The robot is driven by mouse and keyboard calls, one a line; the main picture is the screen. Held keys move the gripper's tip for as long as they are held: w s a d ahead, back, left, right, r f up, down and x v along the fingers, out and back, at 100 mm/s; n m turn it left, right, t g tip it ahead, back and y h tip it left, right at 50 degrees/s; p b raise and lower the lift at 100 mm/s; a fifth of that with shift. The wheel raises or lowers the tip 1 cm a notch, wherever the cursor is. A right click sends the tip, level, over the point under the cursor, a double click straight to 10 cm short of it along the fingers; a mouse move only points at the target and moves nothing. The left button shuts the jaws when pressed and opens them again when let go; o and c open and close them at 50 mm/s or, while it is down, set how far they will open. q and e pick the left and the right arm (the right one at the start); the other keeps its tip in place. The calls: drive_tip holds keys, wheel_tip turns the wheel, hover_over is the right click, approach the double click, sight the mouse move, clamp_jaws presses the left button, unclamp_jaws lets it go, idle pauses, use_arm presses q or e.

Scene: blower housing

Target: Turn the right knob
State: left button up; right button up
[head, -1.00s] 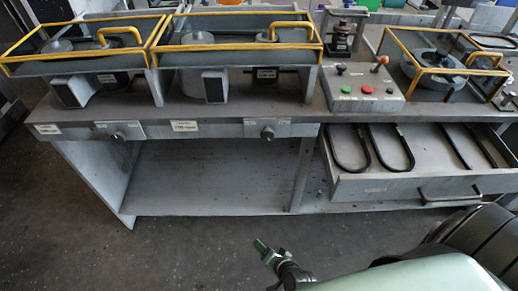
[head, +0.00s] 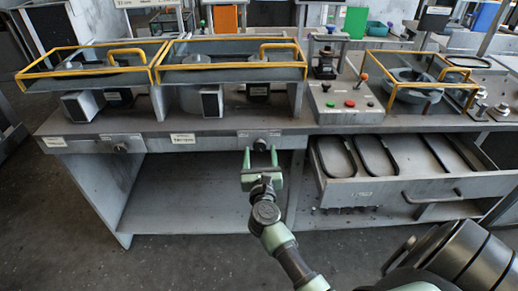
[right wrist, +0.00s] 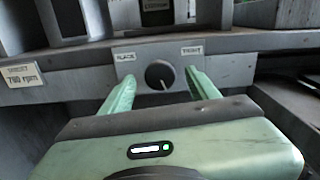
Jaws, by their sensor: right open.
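The right knob (head: 260,145) is a dark round dial on a light plate on the bench's front edge. The left knob (head: 120,148) sits on a similar plate farther left. My left gripper is not in view.
An open drawer (head: 408,188) with dark looped parts juts out at the right. A button box (head: 343,103) and yellow-framed housings (head: 232,72) stand on the bench. The lower shelf (head: 185,200) is bare.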

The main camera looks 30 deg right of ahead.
drive_tip(key=shift+w+d, duration=0.3)
drive_tip(key=shift+w, duration=0.25)
drive_tip(key=shift+w+d, duration=0.3)
drive_tip(key=shift+w, duration=0.15)
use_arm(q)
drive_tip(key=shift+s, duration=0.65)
use_arm(e)
clamp_jaws()
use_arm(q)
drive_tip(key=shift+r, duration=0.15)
